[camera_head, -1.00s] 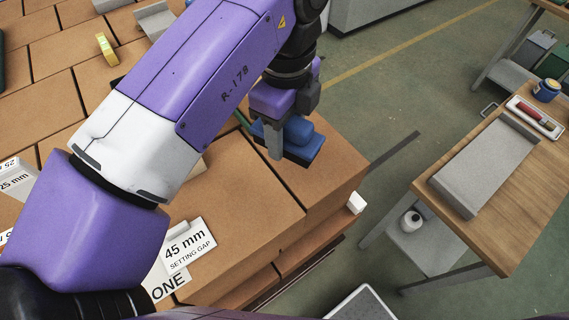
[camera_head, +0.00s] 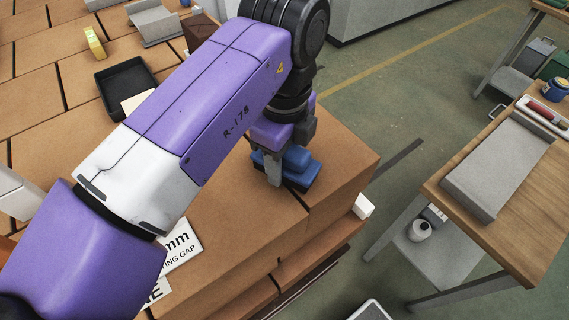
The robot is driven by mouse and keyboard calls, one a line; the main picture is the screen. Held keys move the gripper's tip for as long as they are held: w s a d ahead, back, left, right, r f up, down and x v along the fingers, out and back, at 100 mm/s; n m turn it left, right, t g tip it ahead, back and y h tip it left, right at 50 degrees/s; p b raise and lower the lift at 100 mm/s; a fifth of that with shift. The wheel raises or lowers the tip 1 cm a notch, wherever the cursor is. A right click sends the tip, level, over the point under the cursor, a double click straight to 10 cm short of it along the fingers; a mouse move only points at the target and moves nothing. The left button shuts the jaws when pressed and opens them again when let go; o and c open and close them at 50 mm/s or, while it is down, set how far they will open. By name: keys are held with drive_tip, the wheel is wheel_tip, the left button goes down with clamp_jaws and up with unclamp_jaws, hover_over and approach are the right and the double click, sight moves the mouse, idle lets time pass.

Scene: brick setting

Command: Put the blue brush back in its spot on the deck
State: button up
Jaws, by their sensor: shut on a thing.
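The blue brush (camera_head: 298,172) has a blue block body with a raised blue handle. My gripper (camera_head: 280,172) is shut on it and holds it over the right part of the brick deck (camera_head: 330,150), near the deck's right edge. One grey finger shows at the brush's left side; the other finger is hidden. I cannot tell whether the brush touches the bricks below. My purple and white arm covers much of the deck's middle. I cannot make out the brush's spot.
A black tray (camera_head: 126,88), a yellow item (camera_head: 94,42) and a grey channel piece (camera_head: 155,25) lie on the deck at upper left. A wooden bench (camera_head: 520,215) stands at right, across a floor gap.

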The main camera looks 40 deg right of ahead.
drive_tip(key=shift+f, duration=0.15)
drive_tip(key=o, duration=1.3)
wheel_tip(320, 180, up, 12)
drive_tip(key=p, duration=0.8)
drive_tip(key=shift+r+p, duration=0.25)
drive_tip(key=shift+p, duration=0.15)
